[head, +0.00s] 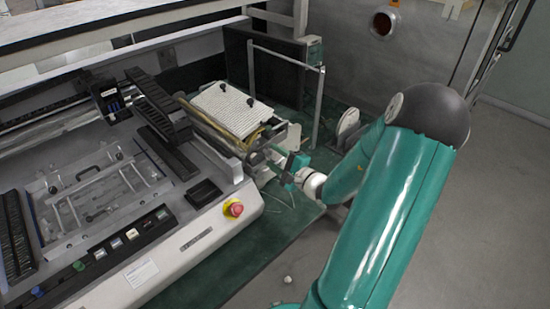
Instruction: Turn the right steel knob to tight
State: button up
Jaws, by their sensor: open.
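My gripper (286,168) is small at the end of my teal arm, beside the right end of the grey machine (215,215). Its fingers point left toward metal fittings below a ribbed white plate (232,108). It looks open and I see nothing held in it. I cannot pick out the right steel knob for certain; it may be among those fittings, small or hidden by the gripper. Two small dark knobs stand on the ribbed plate, one at its right edge (250,102) and one at its far edge (223,86).
A red emergency button (234,208) sits on the machine's front right corner. A metal frame (318,105) stands upright behind the gripper, with a pale disc (348,121) to its right.

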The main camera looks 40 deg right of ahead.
jog(key=shift+w, duration=0.15)
jog(key=c, duration=0.9)
jog(key=shift+m, duration=0.8)
jog(key=shift+c, duration=0.2)
jog(key=o, duration=0.9)
jog(key=shift+o, duration=0.2)
jog(key=s, duration=1.4)
jog(key=shift+d, duration=0.2)
